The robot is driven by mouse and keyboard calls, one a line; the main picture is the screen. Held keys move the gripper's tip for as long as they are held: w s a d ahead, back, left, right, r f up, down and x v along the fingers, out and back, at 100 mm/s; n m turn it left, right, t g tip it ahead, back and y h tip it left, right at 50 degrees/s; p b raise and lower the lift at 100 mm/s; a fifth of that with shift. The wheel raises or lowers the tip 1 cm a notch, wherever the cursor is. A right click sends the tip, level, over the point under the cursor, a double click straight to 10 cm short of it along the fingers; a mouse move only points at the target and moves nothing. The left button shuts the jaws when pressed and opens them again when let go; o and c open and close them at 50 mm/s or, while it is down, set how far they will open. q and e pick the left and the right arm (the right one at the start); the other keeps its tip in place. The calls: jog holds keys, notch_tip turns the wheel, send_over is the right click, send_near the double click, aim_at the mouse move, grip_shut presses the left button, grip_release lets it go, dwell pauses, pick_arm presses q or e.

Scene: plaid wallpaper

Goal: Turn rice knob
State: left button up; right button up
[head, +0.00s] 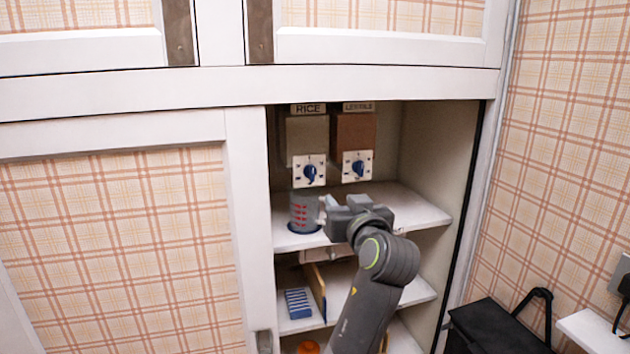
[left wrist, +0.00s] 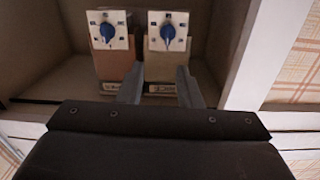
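The rice dispenser (head: 307,137), labelled RICE, hangs in the open cupboard. Its blue rice knob (head: 310,172) sits on a white dial plate on the front. In the left wrist view, which looks upside down, the rice knob (left wrist: 168,33) is on the right. My left gripper (head: 338,203) is below and slightly right of the rice knob, apart from it. In the left wrist view its two fingers (left wrist: 157,80) are spread with nothing between them. A clear measuring cup (head: 303,211) with red marks stands under the rice dispenser, left of the gripper. My right gripper is out of view.
The reddish lentils dispenser (head: 354,135) with its own blue knob (head: 358,167) hangs just right of the rice. The shelf (head: 420,210) is bare to the right. Cupboard doors and frame (head: 245,220) border the opening on the left. A black bin (head: 497,327) stands lower right.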

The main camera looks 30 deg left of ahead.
pick_arm(q)
jog(key=s+r+n, duration=0.1)
jog(key=r, duration=0.1)
jog(key=p, duration=0.5)
send_near(313, 168)
jog(key=shift+y, duration=0.3)
jog(key=x, duration=0.8)
jog(key=shift+w+a+f, duration=0.15)
jog(key=shift+w+a, duration=0.3)
jog(key=shift+w, duration=0.1)
grip_shut()
